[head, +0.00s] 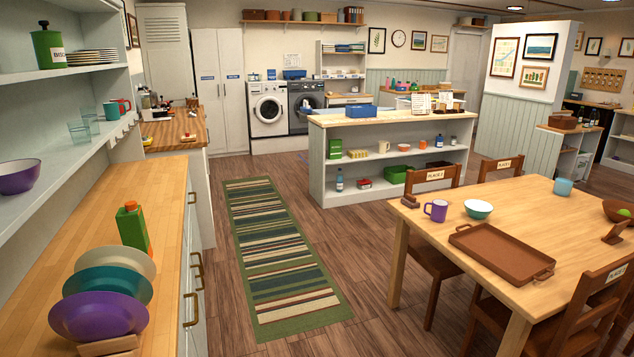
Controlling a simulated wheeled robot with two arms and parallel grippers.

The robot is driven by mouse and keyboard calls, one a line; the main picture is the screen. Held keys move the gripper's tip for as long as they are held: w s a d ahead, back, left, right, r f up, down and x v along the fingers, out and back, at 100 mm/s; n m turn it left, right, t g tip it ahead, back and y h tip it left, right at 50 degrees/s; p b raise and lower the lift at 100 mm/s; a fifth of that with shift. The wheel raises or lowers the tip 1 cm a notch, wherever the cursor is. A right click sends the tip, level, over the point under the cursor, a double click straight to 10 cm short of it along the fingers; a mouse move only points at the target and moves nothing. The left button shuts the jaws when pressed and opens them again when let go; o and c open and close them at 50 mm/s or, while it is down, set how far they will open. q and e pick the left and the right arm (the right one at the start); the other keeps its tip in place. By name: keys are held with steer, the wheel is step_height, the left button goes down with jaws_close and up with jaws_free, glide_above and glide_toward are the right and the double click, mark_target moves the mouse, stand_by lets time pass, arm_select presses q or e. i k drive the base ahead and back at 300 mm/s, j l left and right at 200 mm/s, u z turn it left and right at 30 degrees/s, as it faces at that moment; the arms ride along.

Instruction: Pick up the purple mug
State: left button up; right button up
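The purple mug (436,210) stands upright on the wooden dining table (420,240) at the right, near the table's far left corner. Its handle points left. A white and teal bowl (478,209) stands just right of it, apart from it. A brown tray (500,252) lies in front of both. Neither of my grippers shows in the head view.
Wooden chairs (434,176) surround the table. A striped rug (265,250) lies on open floor left of it. A wooden counter (165,215) with plates runs along the left. A shelf island (385,125) stands behind. A teal cup (563,186) is on the table.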

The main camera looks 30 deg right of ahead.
mark_target(439, 207)
steer(key=z, duration=1.55)
